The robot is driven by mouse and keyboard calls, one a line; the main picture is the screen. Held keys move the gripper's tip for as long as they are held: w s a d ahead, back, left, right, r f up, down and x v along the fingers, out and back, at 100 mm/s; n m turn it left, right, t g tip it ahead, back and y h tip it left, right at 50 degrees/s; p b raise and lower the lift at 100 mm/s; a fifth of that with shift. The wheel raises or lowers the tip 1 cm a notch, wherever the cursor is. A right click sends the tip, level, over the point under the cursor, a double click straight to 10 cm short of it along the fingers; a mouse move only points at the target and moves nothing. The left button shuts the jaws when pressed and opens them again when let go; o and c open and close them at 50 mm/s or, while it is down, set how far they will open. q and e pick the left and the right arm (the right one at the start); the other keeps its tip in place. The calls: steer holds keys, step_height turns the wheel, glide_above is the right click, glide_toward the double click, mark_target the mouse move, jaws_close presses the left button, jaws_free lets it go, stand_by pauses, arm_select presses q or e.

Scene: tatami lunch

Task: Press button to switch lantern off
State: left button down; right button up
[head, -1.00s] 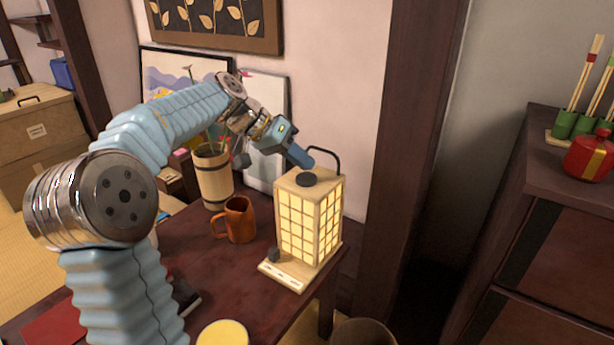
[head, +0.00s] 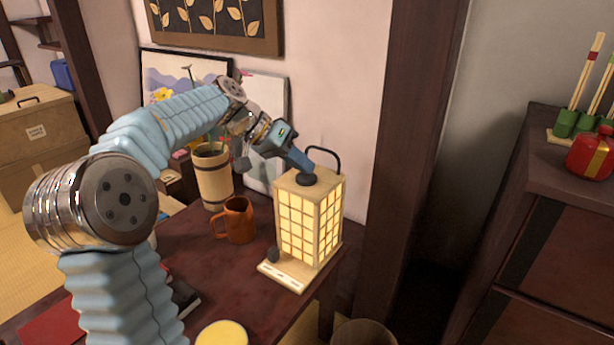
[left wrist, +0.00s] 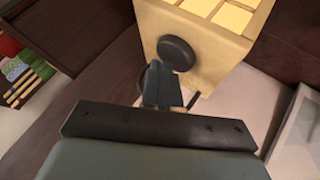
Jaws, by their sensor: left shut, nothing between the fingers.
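The lantern (head: 310,222) stands upright on the dark wooden table, a pale wood box with glowing yellow panels, so it is lit. Its round black button (head: 306,179) is on the top face, with a dark curved handle behind. My left gripper (head: 309,168) is shut and empty, its fingertips right at the button from the upper left. In the left wrist view the button (left wrist: 176,54) shows on the lantern's top (left wrist: 205,60), and the shut fingertips (left wrist: 157,68) overlap its edge. I cannot tell whether they touch it. My right gripper is not in view.
An orange mug (head: 237,220) stands left of the lantern, with a wooden bucket (head: 213,178) behind it. A yellow round lid (head: 222,334) is at the front. A dark post (head: 405,150) rises right of the table. A cabinet (head: 560,190) stands at the right.

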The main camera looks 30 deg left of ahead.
mark_target(301, 176)
arm_select(q)
steer(key=shift+f, duration=0.3)
steer(key=shift+r, duration=0.1)
steer(key=shift+r+p, duration=0.5)
steer(key=shift+r, duration=0.25)
steer(key=shift+r, duration=0.1)
step_height(301, 176, up, 6)
steer(key=p, duration=0.5)
